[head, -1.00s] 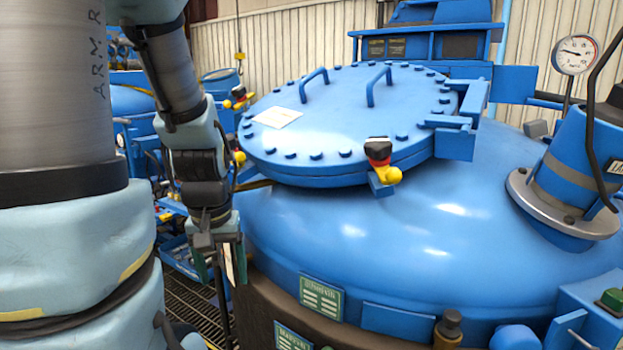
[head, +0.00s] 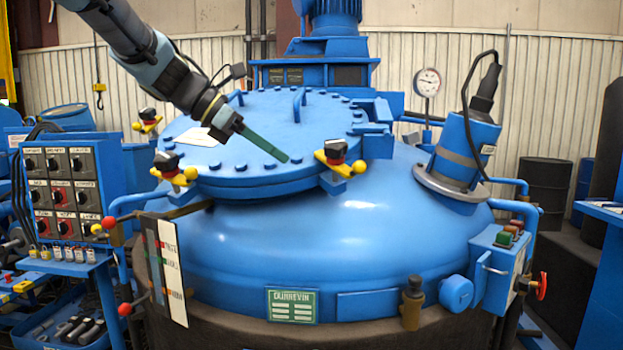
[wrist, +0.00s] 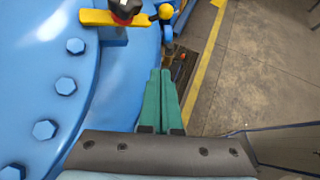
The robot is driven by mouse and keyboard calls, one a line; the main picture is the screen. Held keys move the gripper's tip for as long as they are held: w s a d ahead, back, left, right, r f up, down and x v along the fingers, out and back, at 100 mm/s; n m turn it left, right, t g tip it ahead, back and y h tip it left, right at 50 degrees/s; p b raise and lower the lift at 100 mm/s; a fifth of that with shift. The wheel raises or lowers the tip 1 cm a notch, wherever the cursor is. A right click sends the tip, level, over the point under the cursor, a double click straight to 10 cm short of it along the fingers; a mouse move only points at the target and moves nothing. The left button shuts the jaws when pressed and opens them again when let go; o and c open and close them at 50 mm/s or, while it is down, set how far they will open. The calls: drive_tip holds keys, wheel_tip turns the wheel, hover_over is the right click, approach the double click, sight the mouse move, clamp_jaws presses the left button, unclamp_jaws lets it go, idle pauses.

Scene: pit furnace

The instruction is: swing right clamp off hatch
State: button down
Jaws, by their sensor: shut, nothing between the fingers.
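The round blue hatch (head: 265,135) lies closed on the vessel, with bolts around its rim. The right clamp (head: 338,155) sits at its front right edge, with a yellow bar, a black-and-red knob and a yellow ball; its bar appears to lie across the rim. My gripper (head: 286,158) has long green fingers, shut and empty. In the head view it appears in front of the hatch, its tips just left of the right clamp; depth is unclear. In the wrist view the shut fingers (wrist: 160,72) point toward a clamp (wrist: 118,15), apart from it. I cannot tell which clamp this is.
Two more clamps, front left (head: 174,170) and back left (head: 148,122), sit on the hatch edge. Hatch handles (head: 299,104) stand up behind my fingers. A tilted blue cylinder with a cable (head: 465,145) stands at right. A control panel (head: 62,190) is at left.

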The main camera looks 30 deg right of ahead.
sight(339, 165)
drive_tip(key=shift+s+d+r, duration=0.1)
drive_tip(key=shift+s+r, duration=0.1)
drive_tip(key=shift+r, duration=0.35)
drive_tip(key=s+d+f+p, duration=0.2)
drive_tip(key=d, duration=0.3)
drive_tip(key=s+d+f+p, duration=0.2)
drive_tip(key=d, duration=0.4)
drive_tip(key=shift+d+f, duration=0.15)
drive_tip(key=shift+d, duration=0.05)
drive_tip(key=shift+d+f+n+h, duration=0.1)
drive_tip(key=shift+n+h, duration=0.2)
